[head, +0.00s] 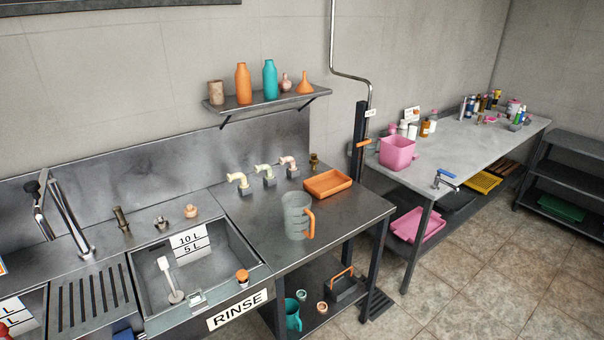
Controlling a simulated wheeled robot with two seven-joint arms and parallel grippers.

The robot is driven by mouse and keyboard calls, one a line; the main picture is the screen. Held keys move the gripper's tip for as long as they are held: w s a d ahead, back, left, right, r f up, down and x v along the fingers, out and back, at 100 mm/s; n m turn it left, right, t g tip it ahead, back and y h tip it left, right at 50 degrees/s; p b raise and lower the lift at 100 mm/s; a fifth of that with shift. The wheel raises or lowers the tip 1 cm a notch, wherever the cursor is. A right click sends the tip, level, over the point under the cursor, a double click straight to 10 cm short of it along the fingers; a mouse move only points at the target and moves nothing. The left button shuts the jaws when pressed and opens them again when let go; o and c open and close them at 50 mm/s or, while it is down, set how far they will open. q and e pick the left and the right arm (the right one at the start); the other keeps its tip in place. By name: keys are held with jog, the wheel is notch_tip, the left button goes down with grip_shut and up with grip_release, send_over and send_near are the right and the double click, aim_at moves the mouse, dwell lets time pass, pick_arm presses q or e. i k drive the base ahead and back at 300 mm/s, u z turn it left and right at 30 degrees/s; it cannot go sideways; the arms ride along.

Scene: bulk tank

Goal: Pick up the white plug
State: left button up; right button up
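A white item (168,273) with a slim handle and a round, greyish base stands or lies in the steel sink basin (145,285). It may be the white plug, but it is too small to be sure. A peach, knob-shaped piece (190,211) sits on the ledge behind the basin. Neither of my grippers is in view.
A grey jug (297,215) with an orange handle and an orange tray (327,184) stand on the steel counter right of the sink. Several small taps (238,181) line its back. A shelf (265,102) holds bottles above. Tiled floor (465,265) is clear at right.

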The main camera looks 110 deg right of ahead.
aim_at(175, 297)
jog(key=z, duration=3.5)
